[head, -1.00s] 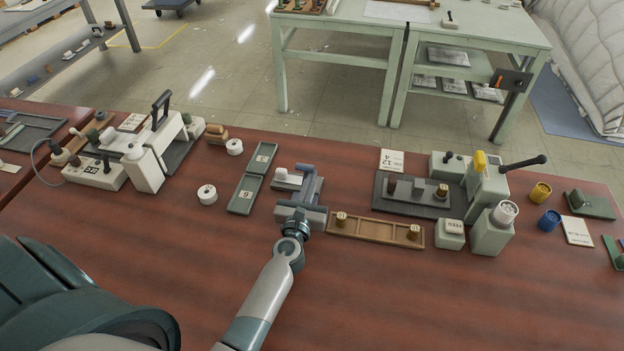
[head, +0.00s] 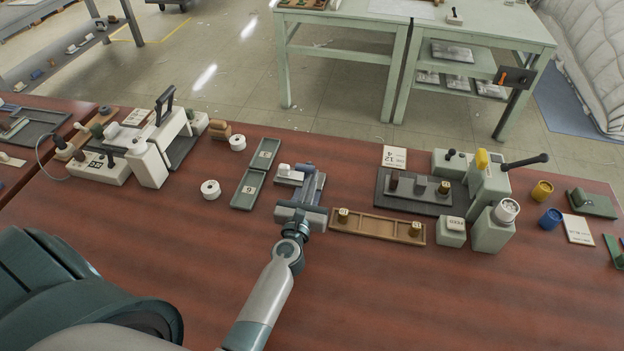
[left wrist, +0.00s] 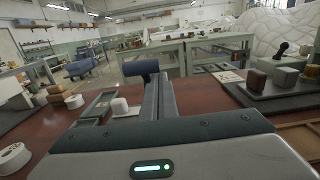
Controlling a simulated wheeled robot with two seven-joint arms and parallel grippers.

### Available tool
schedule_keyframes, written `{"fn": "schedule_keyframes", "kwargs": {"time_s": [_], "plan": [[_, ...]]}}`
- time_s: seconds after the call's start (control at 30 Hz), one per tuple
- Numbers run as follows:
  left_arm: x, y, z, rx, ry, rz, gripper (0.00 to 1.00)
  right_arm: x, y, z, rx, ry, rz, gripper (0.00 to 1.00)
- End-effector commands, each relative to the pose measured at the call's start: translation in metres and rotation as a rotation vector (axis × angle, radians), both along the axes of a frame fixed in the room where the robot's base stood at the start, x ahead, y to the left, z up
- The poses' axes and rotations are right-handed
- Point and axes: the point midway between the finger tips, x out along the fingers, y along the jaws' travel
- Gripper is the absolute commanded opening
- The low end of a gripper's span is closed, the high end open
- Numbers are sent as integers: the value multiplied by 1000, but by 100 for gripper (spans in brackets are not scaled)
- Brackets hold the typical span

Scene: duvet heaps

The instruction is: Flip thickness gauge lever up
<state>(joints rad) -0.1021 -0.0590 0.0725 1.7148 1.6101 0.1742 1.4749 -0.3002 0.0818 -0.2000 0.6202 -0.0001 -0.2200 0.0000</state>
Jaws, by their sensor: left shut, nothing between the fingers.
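The thickness gauge is most likely the small device at the table's middle, with a grey base and white block (head: 284,170). A dark blue cylinder (head: 304,167), perhaps its lever handle, lies beside the block. My left gripper (head: 314,182) is shut and empty, its fingers pointing away from me just right of the block. In the left wrist view the white block (left wrist: 122,106) stands left of the shut fingers (left wrist: 156,90). The dark blue cylinder (left wrist: 138,67) shows at their far end; I cannot tell whether they touch. The gripper hides part of the device. My right gripper is out of view.
A green two-part tray (head: 254,174) lies left of the gripper, and a brown wooden tray (head: 378,229) lies close on its right. A white roll (head: 210,189) is farther left. Larger devices (head: 490,190) stand right and left. The table front is clear.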

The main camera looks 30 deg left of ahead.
Motion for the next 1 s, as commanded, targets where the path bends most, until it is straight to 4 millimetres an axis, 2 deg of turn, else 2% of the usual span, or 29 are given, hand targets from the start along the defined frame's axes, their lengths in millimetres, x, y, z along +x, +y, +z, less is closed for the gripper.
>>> {"fn": "schedule_keyframes", "kwargs": {"time_s": [1.0], "plan": [[-23, -6, 1, -1, 0, 0, 0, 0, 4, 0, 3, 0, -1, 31]]}}
